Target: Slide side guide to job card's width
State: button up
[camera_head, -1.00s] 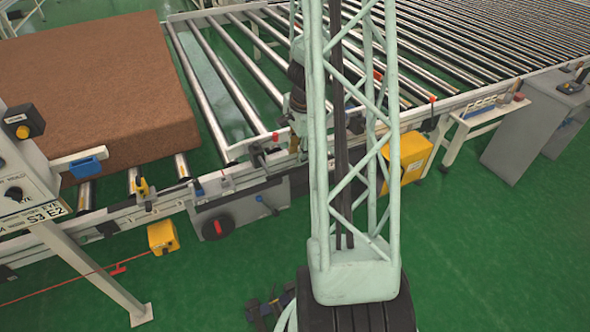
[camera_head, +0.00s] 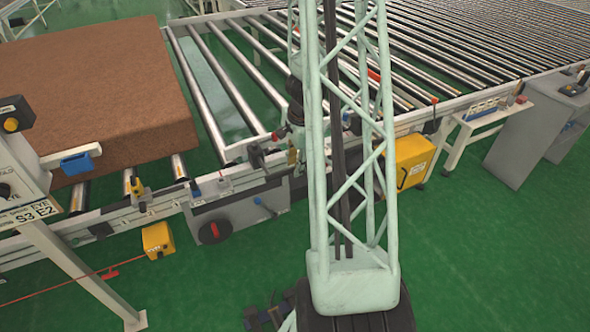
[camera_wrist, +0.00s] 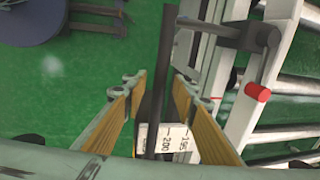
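In the wrist view my gripper (camera_wrist: 161,80) is open, its two tan-padded fingers apart. A dark upright bar (camera_wrist: 172,45) and a white scale label (camera_wrist: 165,141) reading 195 and 200 show between them. I see gaps beside the bar, and cannot tell if a finger touches it. Whether this bar belongs to the side guide is unclear. A grey crank-like lever with a red end (camera_wrist: 258,92) is to the right. In the head view my gripper is mostly hidden behind my mast, near the conveyor's front rail (camera_head: 240,190). I cannot pick out the job card for certain.
A large brown mattress block (camera_head: 90,95) lies on the rollers at left. Yellow boxes stand at the right (camera_head: 412,162) and lower left (camera_head: 158,240). A sign post marked S3 E2 (camera_head: 40,212) stands at left. Green floor in front is largely clear.

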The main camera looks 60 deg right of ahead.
jog(key=shift+w+f, duration=0.1)
jog(key=shift+f, duration=0.35)
jog(key=shift+c, duration=0.7)
jog(key=shift+d, duration=0.1)
grip_shut()
